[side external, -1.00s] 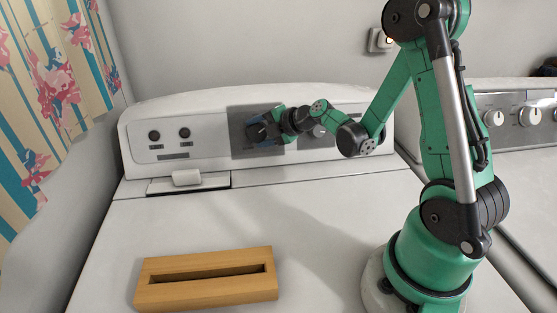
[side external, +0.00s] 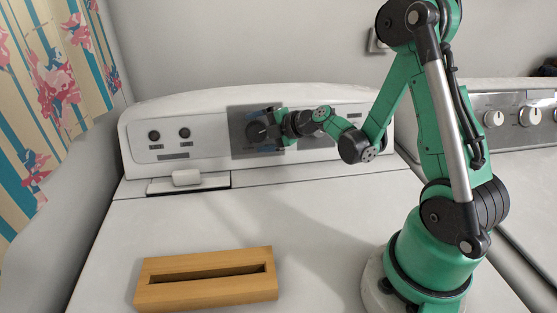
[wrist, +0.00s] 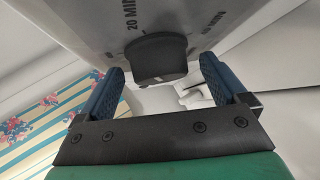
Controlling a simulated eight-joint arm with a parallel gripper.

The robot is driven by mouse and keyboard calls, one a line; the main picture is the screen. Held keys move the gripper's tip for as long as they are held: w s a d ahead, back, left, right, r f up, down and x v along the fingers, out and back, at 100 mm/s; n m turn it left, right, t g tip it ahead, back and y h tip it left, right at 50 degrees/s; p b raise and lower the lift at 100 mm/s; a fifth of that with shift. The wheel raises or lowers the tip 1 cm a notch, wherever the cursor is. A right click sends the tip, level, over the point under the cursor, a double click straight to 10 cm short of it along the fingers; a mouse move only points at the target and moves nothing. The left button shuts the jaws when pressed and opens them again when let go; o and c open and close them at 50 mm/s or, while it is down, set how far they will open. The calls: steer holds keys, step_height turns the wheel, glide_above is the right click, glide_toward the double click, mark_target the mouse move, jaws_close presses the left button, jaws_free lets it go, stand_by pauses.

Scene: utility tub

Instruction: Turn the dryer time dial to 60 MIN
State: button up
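The dark time dial (side external: 256,131) sits on a grey plate (side external: 240,147) on the dryer's control panel. In the wrist view the dial (wrist: 155,58) is a dark round knob with a ridge, just ahead of my gripper. A "20 MIN" label (wrist: 133,20) is above its left side and another MIN label (wrist: 212,22), its number hard to read, above its right. My gripper (wrist: 161,72) is open, its blue fingers spread wide with visible gaps on both sides of the dial. In the side view my gripper (side external: 268,130) faces the panel. The dial's pointer direction is unclear.
Two small knobs (side external: 184,133) are on the panel's left. A white handle (side external: 186,177) is on the dryer top below them. A slotted wooden block (side external: 207,291) lies in front. A second appliance panel (side external: 515,117) is at right. The dryer top's middle is clear.

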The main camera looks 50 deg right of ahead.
mark_target(259, 133)
steer(key=v, duration=0.5)
steer(key=shift+s+r, duration=0.15)
steer(key=shift+s, duration=0.15)
